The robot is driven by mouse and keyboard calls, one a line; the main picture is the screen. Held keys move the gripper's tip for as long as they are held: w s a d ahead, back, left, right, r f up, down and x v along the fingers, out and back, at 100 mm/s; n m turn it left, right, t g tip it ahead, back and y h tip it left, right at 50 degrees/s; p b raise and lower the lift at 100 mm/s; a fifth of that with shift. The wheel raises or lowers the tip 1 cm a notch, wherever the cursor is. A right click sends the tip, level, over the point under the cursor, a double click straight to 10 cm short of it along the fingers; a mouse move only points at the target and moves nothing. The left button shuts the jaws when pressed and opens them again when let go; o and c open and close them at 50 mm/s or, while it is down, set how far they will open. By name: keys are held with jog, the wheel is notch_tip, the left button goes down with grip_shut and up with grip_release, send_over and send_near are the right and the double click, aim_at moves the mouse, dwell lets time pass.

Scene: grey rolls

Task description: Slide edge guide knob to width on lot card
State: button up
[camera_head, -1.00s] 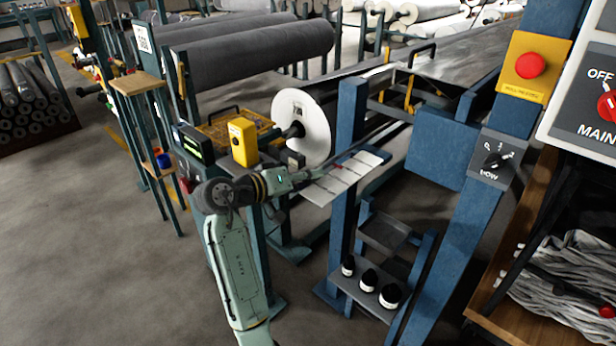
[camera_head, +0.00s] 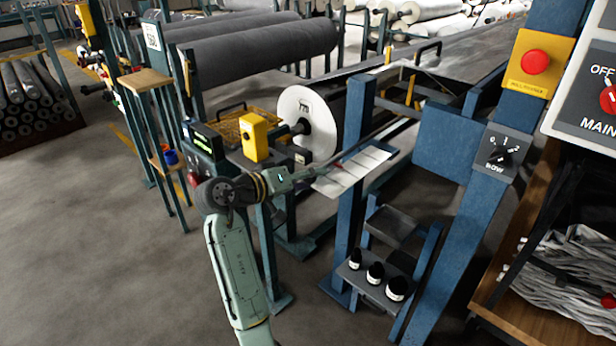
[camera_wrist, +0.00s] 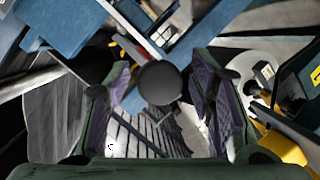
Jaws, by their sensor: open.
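My gripper (camera_wrist: 160,100) is open, with one dark padded finger on each side in the wrist view. A dark round knob (camera_wrist: 160,82), which looks like the edge guide knob, shows between the fingers. I cannot tell whether they touch it. In the head view my gripper (camera_head: 312,174) is at the left end of a tray of white cards (camera_head: 362,167), beside a blue post. Pale ruled cards (camera_wrist: 140,136) show below the knob in the wrist view. Their writing is too small to read. The knob cannot be made out in the head view.
A white-faced roll end (camera_head: 306,122) and a yellow box (camera_head: 256,138) are close to my forearm. A shelf with several dark-topped jars (camera_head: 376,273) is below.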

jog(key=v, duration=1.2)
